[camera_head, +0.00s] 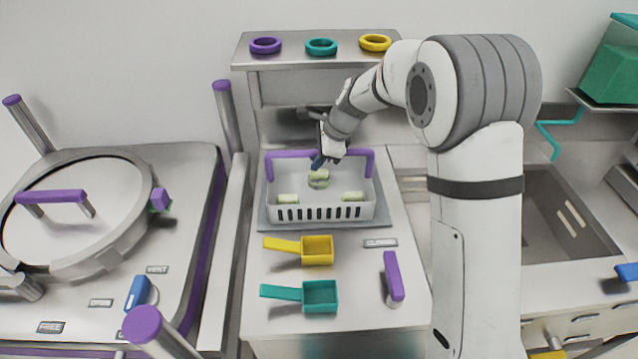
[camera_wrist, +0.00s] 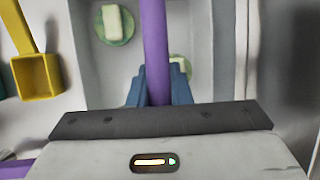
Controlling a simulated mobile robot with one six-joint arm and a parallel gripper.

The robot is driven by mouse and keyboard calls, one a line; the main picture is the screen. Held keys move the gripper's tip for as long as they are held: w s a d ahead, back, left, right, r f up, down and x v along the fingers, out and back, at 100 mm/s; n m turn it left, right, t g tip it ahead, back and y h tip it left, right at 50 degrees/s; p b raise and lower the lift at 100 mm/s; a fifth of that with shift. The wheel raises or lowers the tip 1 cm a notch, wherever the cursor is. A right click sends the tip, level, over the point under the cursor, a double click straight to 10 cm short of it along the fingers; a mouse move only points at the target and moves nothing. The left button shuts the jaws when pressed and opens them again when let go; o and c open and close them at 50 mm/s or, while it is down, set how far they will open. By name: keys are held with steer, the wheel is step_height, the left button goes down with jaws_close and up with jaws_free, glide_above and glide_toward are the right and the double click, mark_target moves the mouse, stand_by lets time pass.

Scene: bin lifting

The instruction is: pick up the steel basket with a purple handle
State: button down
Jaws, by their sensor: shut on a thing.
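The steel basket (camera_head: 328,204) is pale grey with a slotted front wall and stands on a grey tray on the middle counter. Its purple handle (camera_head: 288,154) arches across the back part of the basket. My gripper (camera_head: 318,163) reaches down from behind with blue fingers at the middle of the handle. In the wrist view the purple handle (camera_wrist: 155,40) runs between the two blue fingers (camera_wrist: 156,88), which are shut on it. Pale blocks, some on green discs, lie inside the basket. The wrist partly hides the handle's middle in the head view.
A yellow scoop (camera_head: 317,250) and a teal scoop (camera_head: 320,296) lie in front of the basket. A purple lever (camera_head: 393,276) stands at front right. A shelf (camera_head: 290,62) with three rings is behind. A round-lidded vessel (camera_head: 75,215) is left, a sink (camera_head: 560,225) right.

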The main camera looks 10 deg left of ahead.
steer(key=shift+r, duration=0.15)
steer(key=shift+s+r+b, duration=0.15)
steer(key=shift+r+b, duration=0.1)
steer(key=shift+b, duration=0.15)
step_height(320, 180, up, 6)
steer(key=shift+r+b, duration=0.2)
steer(key=shift+b, duration=0.25)
steer(key=s+d+b, duration=0.2)
steer(key=s, duration=0.7)
steer(key=s+d+b, duration=0.2)
steer(key=s+d, duration=0.1)
steer(key=s, duration=0.7)
